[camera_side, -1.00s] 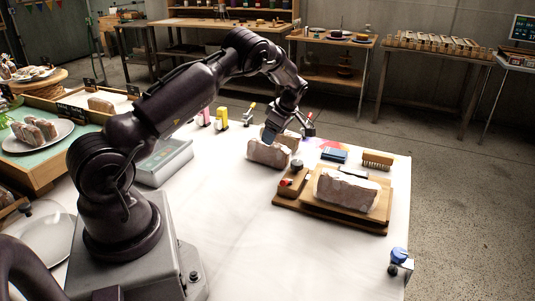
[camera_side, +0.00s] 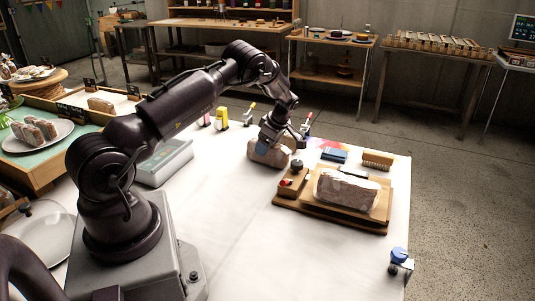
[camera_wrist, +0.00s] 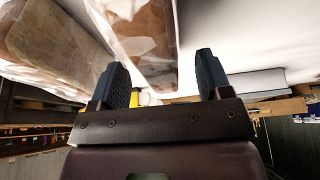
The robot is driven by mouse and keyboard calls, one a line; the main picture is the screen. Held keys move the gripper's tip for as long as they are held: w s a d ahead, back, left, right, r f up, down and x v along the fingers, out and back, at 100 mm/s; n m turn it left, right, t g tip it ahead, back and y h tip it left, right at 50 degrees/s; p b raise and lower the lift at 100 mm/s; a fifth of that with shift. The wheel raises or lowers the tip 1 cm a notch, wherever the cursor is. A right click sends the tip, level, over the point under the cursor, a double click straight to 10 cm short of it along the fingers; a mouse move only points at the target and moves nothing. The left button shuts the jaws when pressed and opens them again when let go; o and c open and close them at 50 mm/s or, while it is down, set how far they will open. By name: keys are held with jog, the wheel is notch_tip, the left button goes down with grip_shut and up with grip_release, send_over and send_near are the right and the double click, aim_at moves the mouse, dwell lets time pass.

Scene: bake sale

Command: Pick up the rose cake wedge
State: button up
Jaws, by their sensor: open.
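Two clear-wrapped, pinkish-brown pieces lie side by side under my gripper (camera_side: 281,145) on the white tabletop. In the side view the nearer wrapped piece (camera_side: 268,157) shows in part, and my gripper hides most of the farther one. In the wrist view a tapering wrapped piece (camera_wrist: 142,32) reaches between my open fingers (camera_wrist: 161,65), and a larger wrapped piece (camera_wrist: 45,40) lies left of the left finger. The tapering one looks like the rose cake wedge, but no label shows. I cannot tell whether the fingers touch it.
A brush (camera_side: 377,159) and a blue item (camera_side: 334,155) lie behind.

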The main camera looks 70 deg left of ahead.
jog(key=shift+f, duration=0.1)
jog(key=c, duration=0.7)
